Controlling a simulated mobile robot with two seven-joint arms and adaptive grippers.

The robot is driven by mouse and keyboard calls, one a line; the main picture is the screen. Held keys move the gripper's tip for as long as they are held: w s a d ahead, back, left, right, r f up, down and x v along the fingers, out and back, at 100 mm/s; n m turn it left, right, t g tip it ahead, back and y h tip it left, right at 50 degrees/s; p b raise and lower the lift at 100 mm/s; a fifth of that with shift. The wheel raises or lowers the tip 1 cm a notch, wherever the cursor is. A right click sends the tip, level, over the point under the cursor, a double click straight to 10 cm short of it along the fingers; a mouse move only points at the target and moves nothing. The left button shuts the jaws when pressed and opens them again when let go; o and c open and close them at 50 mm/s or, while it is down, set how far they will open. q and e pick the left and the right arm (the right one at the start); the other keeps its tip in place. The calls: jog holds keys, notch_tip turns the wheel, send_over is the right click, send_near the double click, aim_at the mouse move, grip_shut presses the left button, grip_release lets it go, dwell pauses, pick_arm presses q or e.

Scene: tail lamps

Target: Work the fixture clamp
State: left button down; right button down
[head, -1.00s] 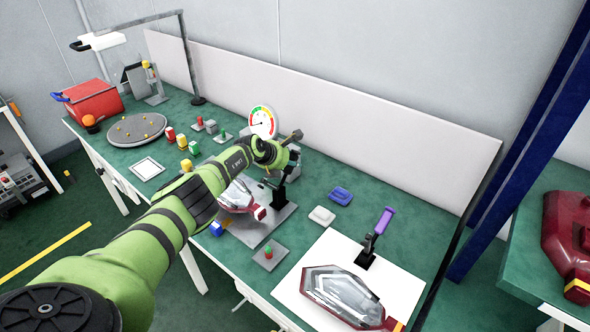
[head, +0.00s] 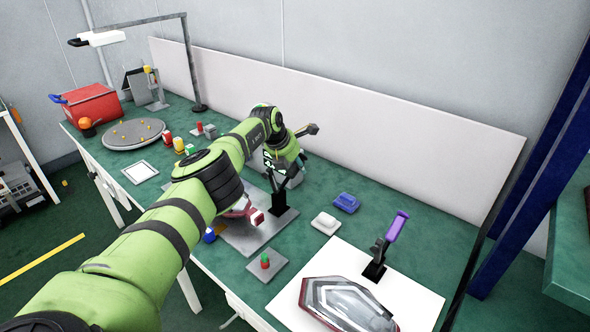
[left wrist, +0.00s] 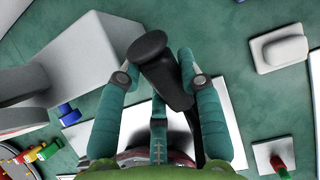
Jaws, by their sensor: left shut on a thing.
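My left gripper (head: 287,172) is over the fixture plate (head: 255,232), beside a black clamp (head: 279,200) that stands upright on it. In the left wrist view its teal fingers (left wrist: 158,80) are closed around the clamp's black handle (left wrist: 150,50), whose rounded end sticks out past them. A red and clear tail lamp (head: 248,211) lies on the plate, mostly hidden by my arm. My right gripper is not in view.
A purple-handled clamp (head: 394,228) and another tail lamp (head: 345,305) are on a white board at the right. A blue block (head: 346,203) and a white block (head: 325,222) lie between. A white panel (head: 400,130) bounds the back.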

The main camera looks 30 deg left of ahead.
pick_arm(q)
jog(key=shift+s+f, duration=0.1)
jog(key=shift+f, duration=0.05)
jog(key=c, duration=1.1)
grip_release()
jog(key=o, duration=0.3)
jog(key=shift+a+r, duration=0.2)
jog(key=shift+r, duration=0.6)
jog(key=shift+s+r, duration=0.45)
jog(key=v, duration=0.9)
jog(key=shift+r, duration=0.1)
